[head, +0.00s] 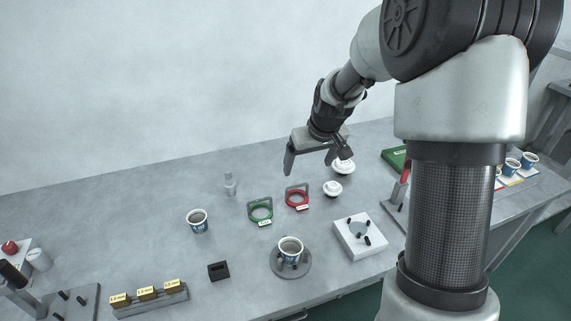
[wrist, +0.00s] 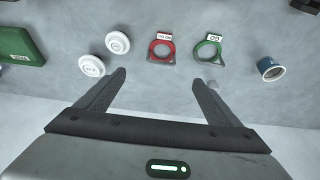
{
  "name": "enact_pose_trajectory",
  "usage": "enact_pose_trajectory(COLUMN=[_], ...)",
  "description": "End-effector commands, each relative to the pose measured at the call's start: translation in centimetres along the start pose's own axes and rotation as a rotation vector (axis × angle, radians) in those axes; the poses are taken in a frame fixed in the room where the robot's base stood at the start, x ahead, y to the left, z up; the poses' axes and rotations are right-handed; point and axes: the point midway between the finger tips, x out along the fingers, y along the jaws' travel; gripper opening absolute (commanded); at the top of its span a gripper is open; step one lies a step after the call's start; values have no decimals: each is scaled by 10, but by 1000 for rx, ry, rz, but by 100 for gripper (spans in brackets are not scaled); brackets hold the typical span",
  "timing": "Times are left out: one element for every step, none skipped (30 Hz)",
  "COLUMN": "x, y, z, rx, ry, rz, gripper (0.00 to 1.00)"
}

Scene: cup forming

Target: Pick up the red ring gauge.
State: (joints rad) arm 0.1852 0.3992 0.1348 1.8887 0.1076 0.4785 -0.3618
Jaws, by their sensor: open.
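The red ring gauge (head: 297,199) lies on the grey table in the head view, just right of the green ring gauge (head: 260,212). It has a raised grey handle and a small white label. In the wrist view the red ring gauge (wrist: 161,50) lies ahead of the fingers, between two white lids and the green ring gauge (wrist: 208,50). My gripper (head: 317,168) is open and empty, above the table behind the red ring gauge. In the wrist view my gripper (wrist: 160,84) shows two spread fingers with nothing between them.
White lids (head: 332,189) lie right of the red ring. A paper cup (head: 198,222) stands left, and another cup (head: 290,250) sits on a round grey base in front. A white block with black pegs (head: 360,237) is at front right.

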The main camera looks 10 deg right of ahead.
Motion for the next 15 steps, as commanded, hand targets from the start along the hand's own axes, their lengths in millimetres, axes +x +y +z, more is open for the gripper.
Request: enact_pose_trajectory(x=[7, 10, 15, 20, 24, 31, 37, 44, 53, 60, 66, 75, 82, 88, 96], y=[1, 2, 2, 2, 2, 1, 1, 1, 1, 1, 1, 1, 1, 0, 0], z=[-1, -2, -2, -1, -1, -1, -1, 0, 0, 0, 0, 0, 0, 0, 0], rx=[1, 0, 0, -1, -1, -2, -2, -2, -2, -2, -2, -2, -2, -2, -2], ry=[-2, -1, -2, -3, -3, -3, -4, -4, -5, -5, -5, -5, -4, -5, -5], rz=[-3, -4, -5, -5, -6, -6, -6, -6, -6, -6, -6, -6, -6, -6, -6], gripper=[87, 87, 87, 87, 87, 87, 87, 87, 87, 87, 87, 87, 87, 87, 87])
